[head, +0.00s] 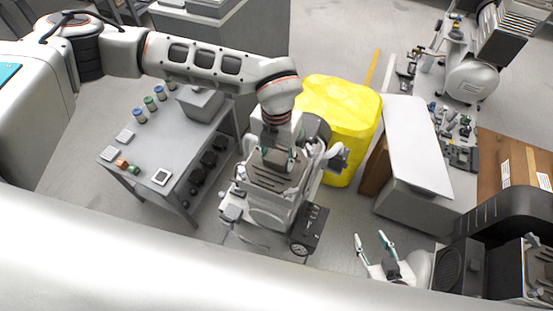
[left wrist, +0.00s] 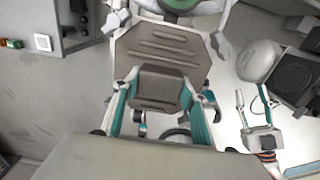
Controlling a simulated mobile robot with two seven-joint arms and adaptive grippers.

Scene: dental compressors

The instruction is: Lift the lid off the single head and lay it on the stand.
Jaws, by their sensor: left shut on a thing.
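The single head (head: 270,215) is a white and grey machine on a small wheeled base in the middle of the head view. Its lid (head: 262,178) is a grey-brown ribbed plate, which also shows in the left wrist view (left wrist: 165,42). My left gripper (head: 282,158) comes down from above and is shut on the raised block of the lid, between teal fingers in the left wrist view (left wrist: 157,112). I cannot tell whether there is a gap under the lid. My right gripper (head: 375,240) is open and empty at the lower right. I cannot tell for sure which surface is the stand.
A grey table (head: 160,130) with small jars and parts stands to the left. A yellow bin (head: 343,110) is close behind the machine. A grey box with a white top (head: 415,140) stands to the right, with cardboard (head: 515,165) beyond. Some floor is clear in front.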

